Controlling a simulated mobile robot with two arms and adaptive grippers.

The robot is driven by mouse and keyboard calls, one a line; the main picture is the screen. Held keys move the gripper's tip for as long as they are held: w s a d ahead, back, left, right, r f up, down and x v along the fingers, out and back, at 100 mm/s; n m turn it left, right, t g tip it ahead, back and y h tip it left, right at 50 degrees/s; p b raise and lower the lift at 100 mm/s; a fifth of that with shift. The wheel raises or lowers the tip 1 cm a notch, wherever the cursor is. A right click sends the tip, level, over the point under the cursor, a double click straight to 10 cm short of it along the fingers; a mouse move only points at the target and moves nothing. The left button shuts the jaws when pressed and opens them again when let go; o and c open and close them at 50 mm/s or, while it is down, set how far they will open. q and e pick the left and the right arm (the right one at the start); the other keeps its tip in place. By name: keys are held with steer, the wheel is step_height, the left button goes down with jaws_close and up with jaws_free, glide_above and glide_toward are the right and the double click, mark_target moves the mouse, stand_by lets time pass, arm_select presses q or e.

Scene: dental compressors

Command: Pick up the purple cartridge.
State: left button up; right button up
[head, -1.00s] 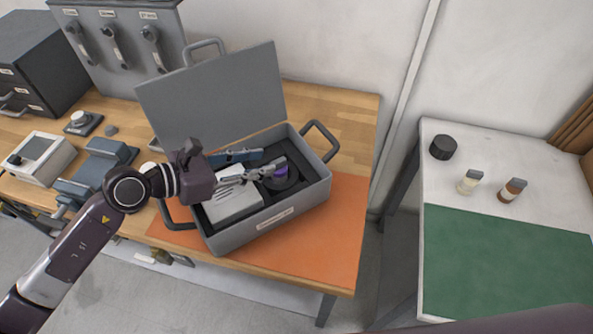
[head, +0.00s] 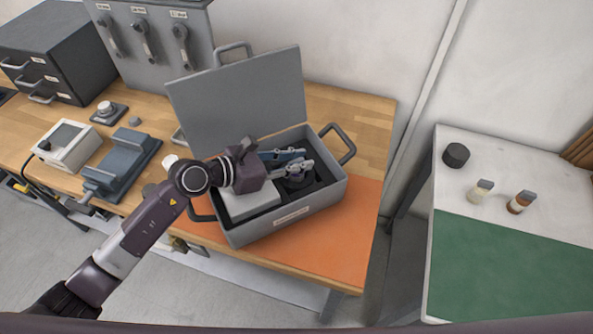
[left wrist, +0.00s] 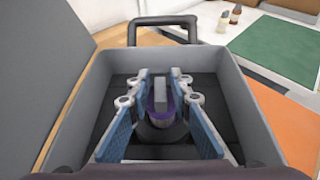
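The purple cartridge (left wrist: 152,110) stands in a dark round seat (left wrist: 162,133) inside the open grey case (head: 285,222), with a grey block-like top. In the head view my gripper covers it. My left gripper (head: 303,166) reaches down into the right part of the case. In the left wrist view the left gripper's (left wrist: 161,82) blue-padded fingers are spread, one on each side of the cartridge. The pads look apart from it, though contact at the far tips is hard to judge. My right gripper is not in view.
The case's raised lid (head: 240,100) stands behind my arm, and its walls closely surround the gripper. A white block (head: 250,204) fills the case's left part. An orange mat (head: 345,235) lies under the case. A side table (head: 480,165) with small bottles stands to the right.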

arm_select(q)
jaws_close()
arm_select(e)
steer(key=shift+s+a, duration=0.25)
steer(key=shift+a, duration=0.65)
arm_select(q)
steer(key=shift+r, duration=0.15)
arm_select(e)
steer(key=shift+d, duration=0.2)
